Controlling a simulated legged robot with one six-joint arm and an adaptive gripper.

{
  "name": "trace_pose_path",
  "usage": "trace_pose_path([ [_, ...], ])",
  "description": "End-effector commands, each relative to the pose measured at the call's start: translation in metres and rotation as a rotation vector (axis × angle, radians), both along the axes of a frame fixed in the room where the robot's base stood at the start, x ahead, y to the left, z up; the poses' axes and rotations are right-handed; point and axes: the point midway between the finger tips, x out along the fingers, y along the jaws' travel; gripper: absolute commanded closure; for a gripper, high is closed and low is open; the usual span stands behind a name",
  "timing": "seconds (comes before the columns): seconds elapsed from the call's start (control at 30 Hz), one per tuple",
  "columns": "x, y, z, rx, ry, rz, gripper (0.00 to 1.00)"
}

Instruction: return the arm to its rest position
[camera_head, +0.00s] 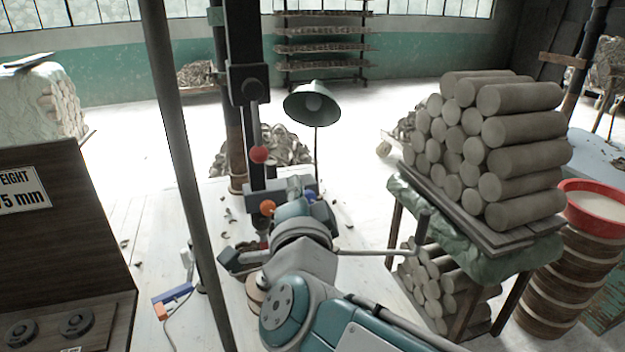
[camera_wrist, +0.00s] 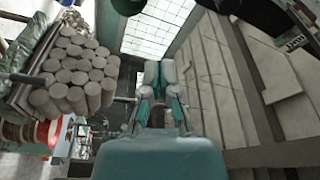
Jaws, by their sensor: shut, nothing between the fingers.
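My gripper (camera_wrist: 160,74) shows in the middle of the wrist view, its two pale-tipped fingers close together with nothing between them. Beyond the fingers, the wrist view shows the bright window and wall of the room. In the head view my teal and grey arm reaches forward from the bottom, folded in front of the dark upright stand. The fingers cannot be made out clearly there. No object is held.
A stack of clay logs (camera_head: 475,150) stands on a covered table at right, also in the wrist view (camera_wrist: 75,75). A red basin (camera_head: 600,207) is beside it. A grey pole (camera_head: 182,150) rises left of my arm. A lamp (camera_head: 312,103) and clay trimmings (camera_head: 285,147) are behind.

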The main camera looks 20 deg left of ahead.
Motion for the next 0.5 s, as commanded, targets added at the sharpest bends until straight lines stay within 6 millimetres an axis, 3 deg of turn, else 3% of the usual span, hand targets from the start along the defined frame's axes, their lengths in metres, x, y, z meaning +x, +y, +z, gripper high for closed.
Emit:
trace_pose_path([
  [0.23,0.005,-0.013,0.001,-0.031,-0.002,0.008,1.0],
  [0.37,0.016,-0.045,-0.008,-0.168,0.007,0.039,1.0],
  [0.5,0.022,-0.089,-0.032,-0.39,0.046,0.081,1.0],
])
